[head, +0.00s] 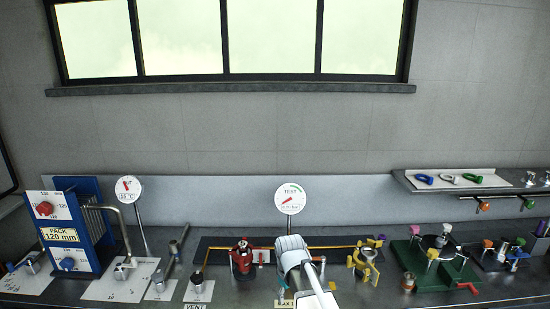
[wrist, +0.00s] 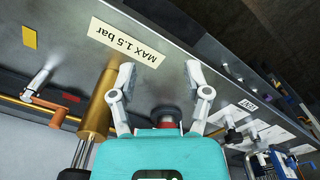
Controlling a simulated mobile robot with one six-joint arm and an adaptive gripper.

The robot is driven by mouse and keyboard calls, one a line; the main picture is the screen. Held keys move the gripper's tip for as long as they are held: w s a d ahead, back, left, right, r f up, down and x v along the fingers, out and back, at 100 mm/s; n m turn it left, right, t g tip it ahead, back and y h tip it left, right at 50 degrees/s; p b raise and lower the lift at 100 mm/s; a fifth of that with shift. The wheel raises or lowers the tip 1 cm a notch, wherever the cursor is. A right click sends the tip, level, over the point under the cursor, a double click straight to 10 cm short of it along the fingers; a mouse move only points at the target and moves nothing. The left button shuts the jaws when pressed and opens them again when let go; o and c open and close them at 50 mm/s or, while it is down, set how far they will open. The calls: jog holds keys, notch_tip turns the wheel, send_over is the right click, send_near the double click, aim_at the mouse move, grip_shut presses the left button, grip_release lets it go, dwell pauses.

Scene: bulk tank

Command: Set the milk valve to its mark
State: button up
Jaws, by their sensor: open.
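My gripper (wrist: 160,72) is open in the wrist view, with nothing between its fingertips. A brass cylinder (wrist: 100,104) stands beside the left finger; I cannot tell whether they touch. A dark knob with a red base (wrist: 166,117) shows between the fingers, partly hidden by the gripper body. An orange lever (wrist: 37,107) lies at the left, near a yellow mark (wrist: 29,37) and a red mark (wrist: 71,97). No label names the milk valve, so I cannot tell which part it is. In the head view my white arm hides the gripper's fingertips.
A "MAX 1.5 bar" label (wrist: 126,42) lies by the fingertips. On the bench are a red device (head: 242,258), a yellow fitting (head: 365,262), a green plate (head: 410,258) and a blue plate pack (head: 85,205). A TEST gauge (head: 290,198) stands behind my arm.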

jog(key=s+d+f+m+b, duration=0.2)
jog(key=s+d+m, duration=0.5)
jog(key=d, duration=0.6)
jog(key=shift+s+f, duration=0.25)
jog(key=shift+s, duration=0.9)
jog(key=shift+a, duration=0.15)
